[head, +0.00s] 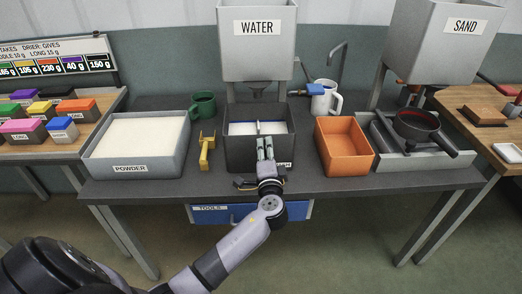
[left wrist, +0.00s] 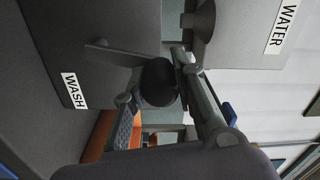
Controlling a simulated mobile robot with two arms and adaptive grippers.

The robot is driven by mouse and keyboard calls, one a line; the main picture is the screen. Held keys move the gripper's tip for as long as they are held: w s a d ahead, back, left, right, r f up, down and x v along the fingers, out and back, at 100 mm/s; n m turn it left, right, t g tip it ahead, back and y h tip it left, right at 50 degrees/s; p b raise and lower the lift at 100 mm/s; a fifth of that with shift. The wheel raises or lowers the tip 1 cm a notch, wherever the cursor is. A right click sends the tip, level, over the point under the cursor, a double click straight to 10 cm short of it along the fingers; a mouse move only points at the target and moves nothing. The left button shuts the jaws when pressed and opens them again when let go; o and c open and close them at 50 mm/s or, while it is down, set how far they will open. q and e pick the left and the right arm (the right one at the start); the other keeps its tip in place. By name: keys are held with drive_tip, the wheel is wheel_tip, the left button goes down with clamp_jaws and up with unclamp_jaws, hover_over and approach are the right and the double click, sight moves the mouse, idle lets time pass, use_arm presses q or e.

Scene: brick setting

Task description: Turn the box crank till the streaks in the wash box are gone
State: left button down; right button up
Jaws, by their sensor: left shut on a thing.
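The dark grey wash box (head: 235,155) stands mid-table under the water tank. Its "WASH" label shows in the left wrist view (left wrist: 74,90). Pale contents (head: 240,128) show inside, with a thin dark upright bar across them; I cannot make out streaks at this size. My left gripper (head: 265,147) is at the front of the wash box, its fingers reaching up over the front wall. In the left wrist view its fingers are closed around a dark round knob (left wrist: 158,82), which looks like the crank's grip. The rest of the crank is mostly hidden. My right gripper is out of view.
The water tank (head: 257,55) hangs above the wash box. A powder tray (head: 137,168), yellow tool (head: 206,150) and green mug (head: 203,104) stand left; an orange bin (head: 345,150) and white jug (head: 326,98) stand right. The blue tools drawer (head: 235,214) is below.

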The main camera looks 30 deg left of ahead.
use_arm(q)
drive_tip(key=shift+w+d+f+m, duration=0.4)
drive_tip(key=shift+d+f+m, duration=0.15)
drive_tip(key=shift+m, duration=0.9)
drive_tip(key=shift+w+d+f+m, duration=0.45)
drive_tip(key=shift+d+m, duration=0.25)
drive_tip(key=shift+m, duration=0.7)
drive_tip(key=shift+w+d+f+m, duration=0.4)
drive_tip(key=shift+d+f+m, duration=0.15)
drive_tip(key=shift+m, duration=0.9)
drive_tip(key=shift+d, duration=0.1)
drive_tip(key=c, duration=1.3)
unclamp_jaws()
drive_tip(key=v, duration=1.2)
